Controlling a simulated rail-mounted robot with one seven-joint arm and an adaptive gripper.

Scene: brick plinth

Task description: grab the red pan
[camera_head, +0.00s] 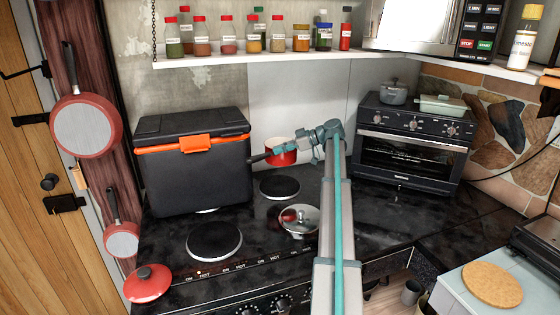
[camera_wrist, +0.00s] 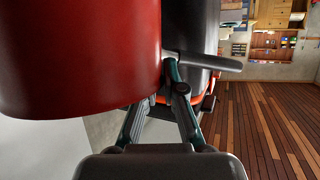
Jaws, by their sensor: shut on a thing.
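The red pan (camera_head: 283,157), a small deep one with a pale inside and a dark handle, is behind the back burner, beside the black cooler box. My gripper (camera_head: 300,144) reaches it from the right, at the rim. In the wrist view the red pan's wall (camera_wrist: 80,55) fills the upper left, and its dark handle (camera_wrist: 210,62) points right. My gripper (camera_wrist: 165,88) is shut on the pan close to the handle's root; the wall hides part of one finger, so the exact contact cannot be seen. Whether the pan's bottom touches the stove is unclear.
The black cooler box (camera_head: 195,165) stands just left of the pan. A pot with a glass lid (camera_head: 299,219) is in front, near two burners. The toaster oven (camera_head: 412,140) is right, the spice shelf (camera_head: 235,58) above. Other red pans (camera_head: 85,125) hang left; a red lid (camera_head: 147,283) is at front left.

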